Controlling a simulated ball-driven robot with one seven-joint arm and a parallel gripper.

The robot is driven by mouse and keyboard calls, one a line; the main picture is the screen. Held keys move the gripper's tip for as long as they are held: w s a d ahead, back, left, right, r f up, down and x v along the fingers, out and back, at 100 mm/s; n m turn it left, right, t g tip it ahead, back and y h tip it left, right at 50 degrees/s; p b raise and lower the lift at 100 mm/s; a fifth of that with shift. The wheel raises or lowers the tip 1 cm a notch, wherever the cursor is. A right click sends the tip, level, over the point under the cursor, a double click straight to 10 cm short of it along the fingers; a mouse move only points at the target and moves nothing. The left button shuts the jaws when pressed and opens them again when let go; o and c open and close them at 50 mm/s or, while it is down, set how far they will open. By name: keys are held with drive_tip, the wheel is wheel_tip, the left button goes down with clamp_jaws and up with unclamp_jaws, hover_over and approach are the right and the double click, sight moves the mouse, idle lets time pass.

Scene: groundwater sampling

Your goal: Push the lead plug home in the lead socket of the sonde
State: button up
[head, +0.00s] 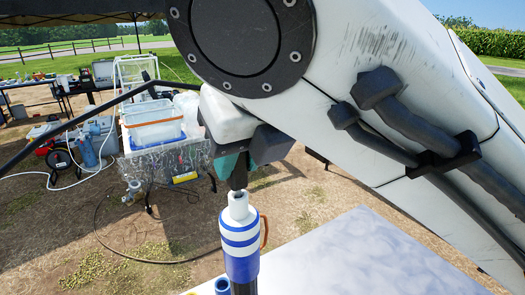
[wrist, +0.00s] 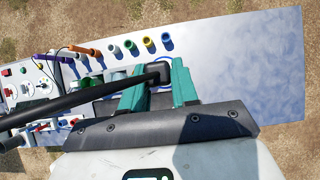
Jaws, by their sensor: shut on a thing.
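My gripper (head: 238,166) has teal fingers and is shut on the black lead plug (head: 238,184), directly above the sonde. In the wrist view the plug (wrist: 158,70) sits between the two teal fingers (wrist: 158,84), with its thick black lead (wrist: 85,103) running off to the lower left. The sonde (head: 241,232) stands upright, white at its narrow top with blue bands and a blue lower part. The plug's lower end meets the sonde's top in the head view. The socket mouth is hidden, so how deep the plug sits cannot be told.
A pale bench top (head: 375,255) lies right of the sonde; its right part is bare. Several coloured tubes (wrist: 149,42) stand along its edge in the wrist view, with a control panel (wrist: 33,88) at left.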

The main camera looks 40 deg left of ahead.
drive_tip(key=shift+f, duration=0.45)
drive_tip(key=o, duration=1)
drive_tip(key=shift+r, duration=0.1)
drive_tip(key=b+v, duration=0.2)
drive_tip(key=v, duration=0.8)
drive_tip(key=shift+d+r, duration=0.25)
drive_tip(key=shift+r, duration=0.05)
drive_tip(key=shift+d+f, duration=0.1)
